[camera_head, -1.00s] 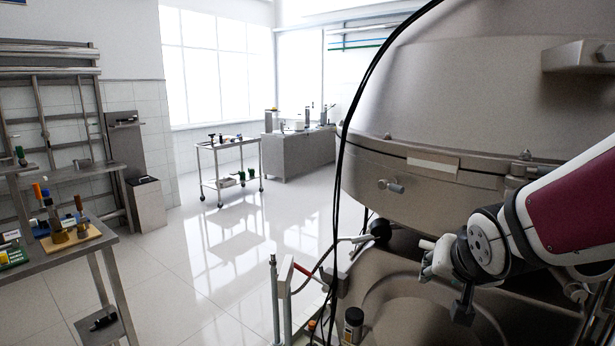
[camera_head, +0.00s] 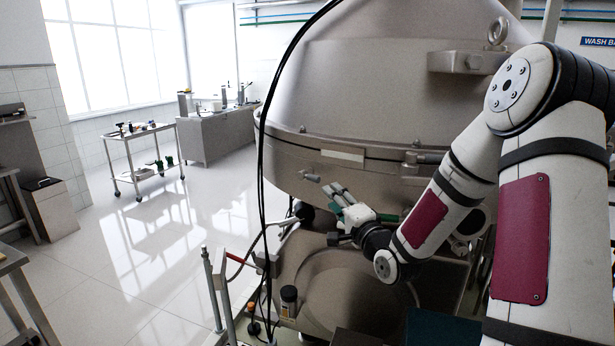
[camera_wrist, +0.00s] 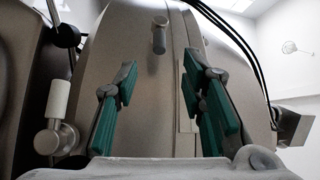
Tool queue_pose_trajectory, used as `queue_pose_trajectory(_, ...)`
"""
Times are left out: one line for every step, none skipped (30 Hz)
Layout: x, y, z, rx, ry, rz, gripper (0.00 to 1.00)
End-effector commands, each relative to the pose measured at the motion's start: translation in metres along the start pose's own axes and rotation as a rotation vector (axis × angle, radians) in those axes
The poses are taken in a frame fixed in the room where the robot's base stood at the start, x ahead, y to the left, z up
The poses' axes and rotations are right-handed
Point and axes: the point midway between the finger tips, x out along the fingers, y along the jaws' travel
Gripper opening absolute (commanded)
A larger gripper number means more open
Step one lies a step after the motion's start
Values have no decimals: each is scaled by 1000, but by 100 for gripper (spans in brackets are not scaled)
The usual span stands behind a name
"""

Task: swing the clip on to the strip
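The clip (camera_head: 311,178) is a small metal piece with a rounded end on the separator's lower hood, below the seam. It also shows in the wrist view (camera_wrist: 159,35), beyond the fingertips. The pale strip (camera_head: 342,155) lies along the seam, above and right of the clip. In the wrist view a pale strip (camera_wrist: 186,140) shows partly behind the right finger. My gripper (camera_head: 338,192) is in front of the hood, just right of the clip. In the wrist view my gripper (camera_wrist: 162,100) has its green-padded fingers apart, with nothing between them.
The rounded separator hood (camera_head: 390,90) fills the space ahead. Black cables (camera_head: 263,150) hang left of the clip. A black ball knob (camera_head: 303,212) sits below it. A lifting lug (camera_head: 468,62) juts out above right. Open floor lies left.

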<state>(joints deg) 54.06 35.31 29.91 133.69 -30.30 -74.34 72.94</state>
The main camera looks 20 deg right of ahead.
Motion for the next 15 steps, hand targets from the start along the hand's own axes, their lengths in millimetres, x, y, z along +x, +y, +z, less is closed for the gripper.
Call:
queue_pose_trajectory(6, 0, 1, 0, -1, -2, 37)
queue_pose_trajectory(9, 0, 1, 0, -2, -1, 37)
queue_pose_trajectory(15, 0, 2, 0, -2, -1, 37)
queue_pose_trajectory(20, 0, 1, -1, -2, -1, 37)
queue_pose_trajectory(25, 0, 2, -1, -2, -2, 37)
queue_pose_trajectory(33, 0, 2, -2, -3, -1, 37)
queue_pose_trajectory(39, 0, 2, -2, -3, -2, 37)
queue_pose_trajectory(45, 0, 2, -2, -2, -1, 37)
queue_pose_trajectory(53, 0, 1, -2, -2, -1, 37)
queue_pose_trajectory(59, 1, 2, -2, -2, -1, 37)
queue_pose_trajectory(65, 1, 2, -2, -3, 0, 37)
queue_pose_trajectory(73, 0, 2, -3, -2, -1, 37)
queue_pose_trajectory(78, 0, 2, -2, -2, 0, 37)
queue_pose_trajectory(84, 1, 2, -2, -1, 0, 37)
queue_pose_trajectory(92, 1, 2, -2, -2, 0, 37)
